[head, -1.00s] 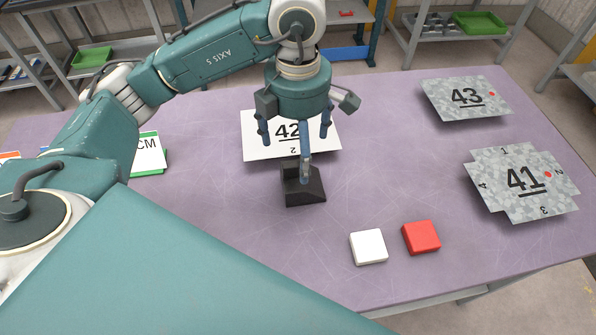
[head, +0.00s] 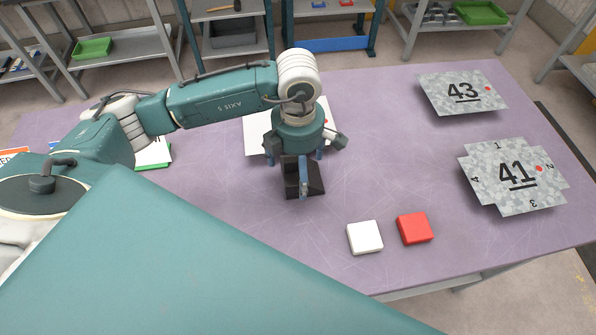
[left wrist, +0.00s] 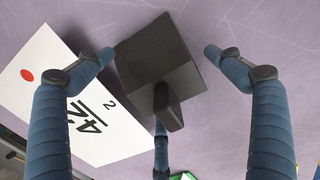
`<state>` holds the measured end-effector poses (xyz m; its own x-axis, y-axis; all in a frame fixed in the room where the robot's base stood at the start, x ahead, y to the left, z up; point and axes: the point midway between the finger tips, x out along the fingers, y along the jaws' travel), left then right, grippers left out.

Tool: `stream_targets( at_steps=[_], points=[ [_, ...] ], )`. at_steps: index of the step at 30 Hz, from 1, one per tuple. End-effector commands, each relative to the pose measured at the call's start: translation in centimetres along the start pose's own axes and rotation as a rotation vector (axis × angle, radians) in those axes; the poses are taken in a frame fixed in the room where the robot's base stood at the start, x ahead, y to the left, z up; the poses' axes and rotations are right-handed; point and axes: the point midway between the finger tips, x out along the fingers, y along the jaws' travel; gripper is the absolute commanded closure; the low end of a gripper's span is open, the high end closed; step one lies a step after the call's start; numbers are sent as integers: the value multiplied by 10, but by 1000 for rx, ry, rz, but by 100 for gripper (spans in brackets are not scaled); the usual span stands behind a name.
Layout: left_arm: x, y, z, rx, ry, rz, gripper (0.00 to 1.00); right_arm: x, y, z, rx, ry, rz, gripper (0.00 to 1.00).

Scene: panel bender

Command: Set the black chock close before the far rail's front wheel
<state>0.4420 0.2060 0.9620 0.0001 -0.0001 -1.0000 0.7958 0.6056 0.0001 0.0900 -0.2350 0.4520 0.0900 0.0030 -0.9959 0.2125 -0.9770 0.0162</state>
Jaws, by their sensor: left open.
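The black chock (head: 315,185) stands on the purple table near its middle, with a flat base and a raised narrow part. It also shows in the left wrist view (left wrist: 152,50), between the fingers. My left gripper (head: 296,172) is open and points down over the chock. Its blue fingers spread around the chock, and one finger hides part of it in the head view. In the left wrist view two fingertips stand apart from the chock's sides. No rail or wheel is in view. My right gripper is not in view.
A white card marked 42 (left wrist: 40,85) lies beside the chock. A white block (head: 365,237) and a red block (head: 414,228) lie near the front edge. Speckled plates marked 41 (head: 490,185) and 43 (head: 435,95) lie on the right. Bare table separates them from the chock.

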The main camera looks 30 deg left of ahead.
Motion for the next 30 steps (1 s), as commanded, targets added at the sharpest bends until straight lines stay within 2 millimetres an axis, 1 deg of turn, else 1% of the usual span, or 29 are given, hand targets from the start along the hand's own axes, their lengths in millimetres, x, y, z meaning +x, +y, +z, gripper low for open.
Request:
stream_targets(
  at_steps=[2,3,8,9,11,12,13,14,15,23,26,29,30],
  points=[
    [0,0,0,0,0,0,8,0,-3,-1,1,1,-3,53],
    [0,0,0,0,0,0,16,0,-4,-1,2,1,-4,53],
    [0,0,0,0,0,0,48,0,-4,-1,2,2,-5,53],
    [0,0,0,0,0,0,56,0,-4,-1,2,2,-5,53],
    [0,0,0,0,0,0,68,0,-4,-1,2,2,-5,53],
    [0,0,0,-1,0,1,76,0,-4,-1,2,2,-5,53],
    [0,0,0,-1,0,1,82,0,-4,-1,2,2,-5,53],
    [-1,0,0,-1,-1,1,84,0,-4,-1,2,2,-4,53],
    [-1,0,0,-1,-1,1,90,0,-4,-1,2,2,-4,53],
    [-3,1,0,-1,-1,2,91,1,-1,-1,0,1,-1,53],
    [-9,1,1,-1,-3,2,91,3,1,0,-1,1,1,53],
    [-20,2,1,-2,-4,4,91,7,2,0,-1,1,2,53],
    [-27,2,2,-1,-6,5,91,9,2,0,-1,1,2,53]
  ],
)
